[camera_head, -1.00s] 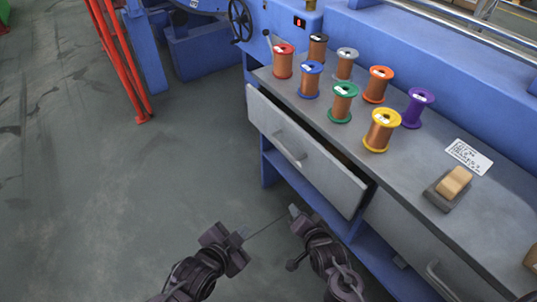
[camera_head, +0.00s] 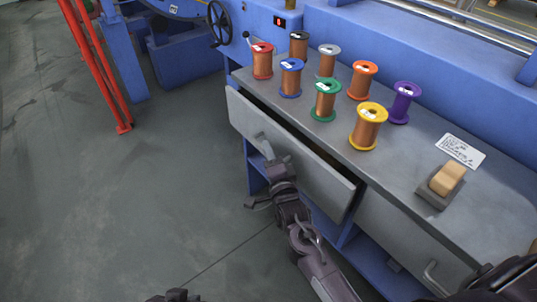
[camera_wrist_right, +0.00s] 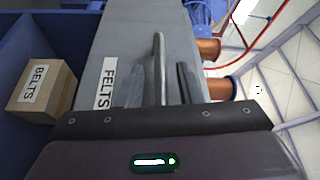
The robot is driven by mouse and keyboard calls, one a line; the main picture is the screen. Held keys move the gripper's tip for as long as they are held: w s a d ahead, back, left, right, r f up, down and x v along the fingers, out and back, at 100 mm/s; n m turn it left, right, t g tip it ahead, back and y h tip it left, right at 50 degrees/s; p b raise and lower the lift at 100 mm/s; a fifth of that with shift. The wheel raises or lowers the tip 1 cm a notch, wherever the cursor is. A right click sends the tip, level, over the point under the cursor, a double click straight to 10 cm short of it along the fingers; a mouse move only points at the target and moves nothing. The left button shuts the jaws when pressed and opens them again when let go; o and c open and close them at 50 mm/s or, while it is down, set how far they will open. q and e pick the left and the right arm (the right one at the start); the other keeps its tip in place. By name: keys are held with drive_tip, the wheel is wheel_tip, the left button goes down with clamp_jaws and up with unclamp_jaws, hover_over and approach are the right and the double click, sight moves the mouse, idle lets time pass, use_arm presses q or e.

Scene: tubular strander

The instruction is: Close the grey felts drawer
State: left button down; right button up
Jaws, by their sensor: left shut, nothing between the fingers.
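The grey felts drawer (camera_head: 300,160) stands partly open under the counter, with a dark gap behind its front. Its front fills the middle of the right wrist view, with a white FELTS label (camera_wrist_right: 107,84). My right gripper (camera_head: 266,146) is at the drawer's handle. In the right wrist view, the bar handle (camera_wrist_right: 160,65) stands between the two spread fingers of my right gripper (camera_wrist_right: 161,88), with a gap on each side. My left gripper (camera_head: 175,296) is low at the bottom edge, shut and empty, away from the drawer, only its tip showing.
Several wire spools, such as the yellow one (camera_head: 367,127), stand on the grey counter (camera_head: 405,165). A second drawer (camera_head: 400,245) is to the right. A box labelled BELTS (camera_wrist_right: 42,86) sits on a blue shelf.

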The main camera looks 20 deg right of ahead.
sight(283, 151)
drive_tip(key=shift+w, duration=0.15)
clamp_jaws()
drive_tip(key=d, duration=0.2)
drive_tip(key=w+d, duration=0.1)
drive_tip(key=d, duration=0.1)
drive_tip(key=shift+w+p, duration=0.2)
drive_tip(key=shift+p, duration=0.1)
drive_tip(key=shift+d, duration=0.1)
